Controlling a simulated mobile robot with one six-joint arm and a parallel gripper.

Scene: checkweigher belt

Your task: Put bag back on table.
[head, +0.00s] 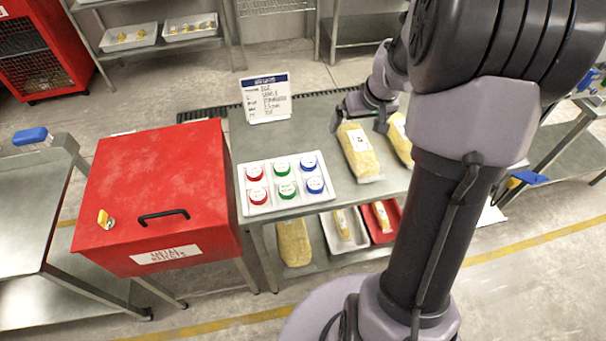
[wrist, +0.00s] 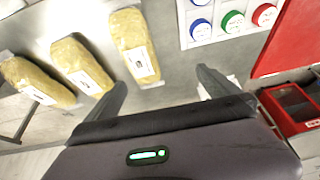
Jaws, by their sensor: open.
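My gripper (head: 361,118) is open and empty above the steel table (head: 315,120). Its fingers point down near the far end of a yellow bag (head: 358,151) with a white label. A second yellow bag (head: 400,138) lies to its right, partly hidden by my arm. Three bags lie in a row there: the nearest bag (wrist: 134,46) is just beyond the left finger, then a middle bag (wrist: 82,66) and a left bag (wrist: 36,82).
A white tray (head: 243,190) with red, green and blue lidded tubs sits at the table's left. A sign (head: 266,98) stands behind. A red metal-rejects box (head: 160,190) adjoins the left. Another yellow bag (head: 293,243) and trays lie on the lower shelf.

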